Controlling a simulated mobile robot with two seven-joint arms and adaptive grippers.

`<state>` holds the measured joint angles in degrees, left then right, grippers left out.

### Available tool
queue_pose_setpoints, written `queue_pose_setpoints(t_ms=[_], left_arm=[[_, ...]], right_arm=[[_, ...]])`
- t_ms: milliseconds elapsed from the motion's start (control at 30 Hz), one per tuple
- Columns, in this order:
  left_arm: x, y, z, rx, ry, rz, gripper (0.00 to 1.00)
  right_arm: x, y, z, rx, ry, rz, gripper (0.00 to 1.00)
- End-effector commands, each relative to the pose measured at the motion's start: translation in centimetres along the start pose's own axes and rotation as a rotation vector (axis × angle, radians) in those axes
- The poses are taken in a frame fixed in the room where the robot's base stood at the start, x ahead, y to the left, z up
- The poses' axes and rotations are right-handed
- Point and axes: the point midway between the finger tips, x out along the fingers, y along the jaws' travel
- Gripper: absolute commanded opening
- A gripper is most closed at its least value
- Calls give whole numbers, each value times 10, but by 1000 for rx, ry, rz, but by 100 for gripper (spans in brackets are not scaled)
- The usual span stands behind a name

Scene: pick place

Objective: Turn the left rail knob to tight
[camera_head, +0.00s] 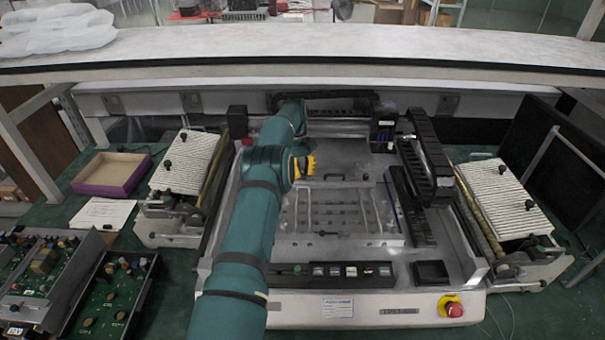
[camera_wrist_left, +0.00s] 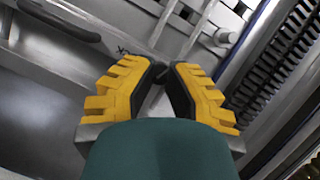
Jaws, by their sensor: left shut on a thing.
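My left arm comes up over the left side of the machine in the head view. My left gripper (camera_head: 307,166) has yellow fingers and reaches down at the rear left of the machine's metal bed. In the left wrist view, the fingers of my left gripper (camera_wrist_left: 161,76) come together at the tips, shut on a small dark thing, which I take for the left rail knob (camera_wrist_left: 157,75). The fingers hide most of it, so I cannot tell how far it is turned. In the head view the knob is hidden by the gripper. My right gripper is not in view.
A metal bed with slim rails (camera_head: 335,212) lies right of my arm. A black cable chain (camera_head: 428,155) runs along its right side. A button row (camera_head: 345,270) and red stop button (camera_head: 453,308) are in front. A shelf (camera_head: 300,48) spans the back above the machine.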

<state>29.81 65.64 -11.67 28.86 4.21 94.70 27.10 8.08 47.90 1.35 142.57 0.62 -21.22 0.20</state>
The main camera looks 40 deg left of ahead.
Motion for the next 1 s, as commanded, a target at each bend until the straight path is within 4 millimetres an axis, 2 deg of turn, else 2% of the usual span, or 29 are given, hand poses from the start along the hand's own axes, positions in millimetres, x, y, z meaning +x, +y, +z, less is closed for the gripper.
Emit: queue_pose_setpoints(t_ms=[300, 767, 800, 867, 1000], left_arm=[[3, 0, 0, 81, -4, -36, 0], [3, 0, 0, 89, -4, -40, 0], [3, 0, 0, 89, -4, -40, 29], [3, 0, 0, 89, -4, -39, 50], [2, 0, 0, 89, -2, -38, 51]], right_arm=[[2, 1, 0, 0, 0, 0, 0], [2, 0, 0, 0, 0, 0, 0], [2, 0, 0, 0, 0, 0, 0], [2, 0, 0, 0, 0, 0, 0], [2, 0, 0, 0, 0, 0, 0]])
